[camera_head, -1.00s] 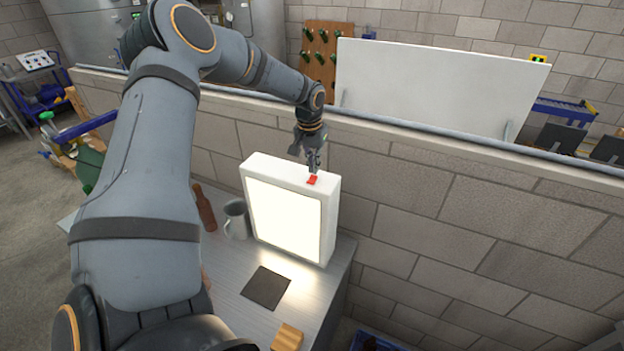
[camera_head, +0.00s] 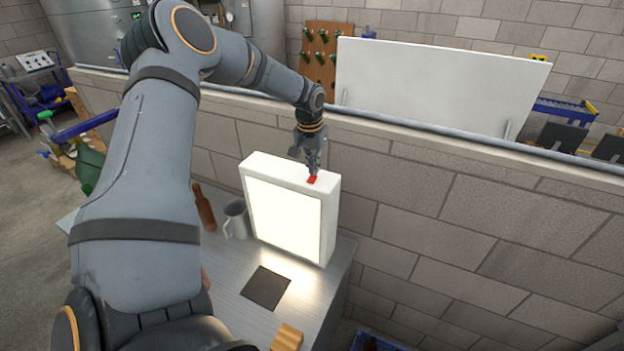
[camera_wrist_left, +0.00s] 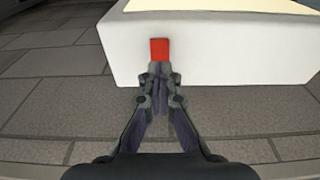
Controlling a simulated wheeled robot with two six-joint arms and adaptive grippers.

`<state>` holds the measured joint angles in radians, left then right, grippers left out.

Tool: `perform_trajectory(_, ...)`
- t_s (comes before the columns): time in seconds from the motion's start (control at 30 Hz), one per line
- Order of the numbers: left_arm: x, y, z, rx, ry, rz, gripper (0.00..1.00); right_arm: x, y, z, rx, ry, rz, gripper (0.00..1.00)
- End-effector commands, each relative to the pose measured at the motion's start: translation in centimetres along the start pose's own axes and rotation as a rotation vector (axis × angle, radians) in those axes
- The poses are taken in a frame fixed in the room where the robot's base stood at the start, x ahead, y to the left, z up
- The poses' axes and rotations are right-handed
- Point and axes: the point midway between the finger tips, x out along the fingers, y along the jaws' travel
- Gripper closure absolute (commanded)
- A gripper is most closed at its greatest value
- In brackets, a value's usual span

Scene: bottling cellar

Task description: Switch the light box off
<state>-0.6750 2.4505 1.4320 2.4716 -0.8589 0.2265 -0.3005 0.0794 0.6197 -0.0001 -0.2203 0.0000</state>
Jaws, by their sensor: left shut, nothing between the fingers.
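The light box (camera_head: 260,168) stands upright on the metal table, and its front panel (camera_head: 284,219) glows bright. A red rocker switch (camera_head: 312,180) sits on its top face near the right end. My left gripper (camera_head: 314,172) is shut and empty, its fingertips right at the switch. In the left wrist view the white box (camera_wrist_left: 230,50) lies ahead, and the shut fingertips (camera_wrist_left: 159,68) meet the near edge of the red switch (camera_wrist_left: 159,48). I cannot tell whether they press on it. My right gripper is not in view.
A grey jug (camera_head: 236,220) and a brown bottle (camera_head: 205,209) stand left of the box. A dark square pad (camera_head: 265,288) and a wooden block (camera_head: 287,337) lie in front. A block wall (camera_head: 440,215) rises close behind the box.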

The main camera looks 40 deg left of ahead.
Motion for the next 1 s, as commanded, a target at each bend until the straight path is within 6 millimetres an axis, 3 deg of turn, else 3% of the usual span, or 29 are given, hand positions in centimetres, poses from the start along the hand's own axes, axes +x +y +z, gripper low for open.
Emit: perform_trajectory(1.0, 0.9, 0.0, 0.1, 0.0, 0.0, 0.0, 1.0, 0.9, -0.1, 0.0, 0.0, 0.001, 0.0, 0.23)
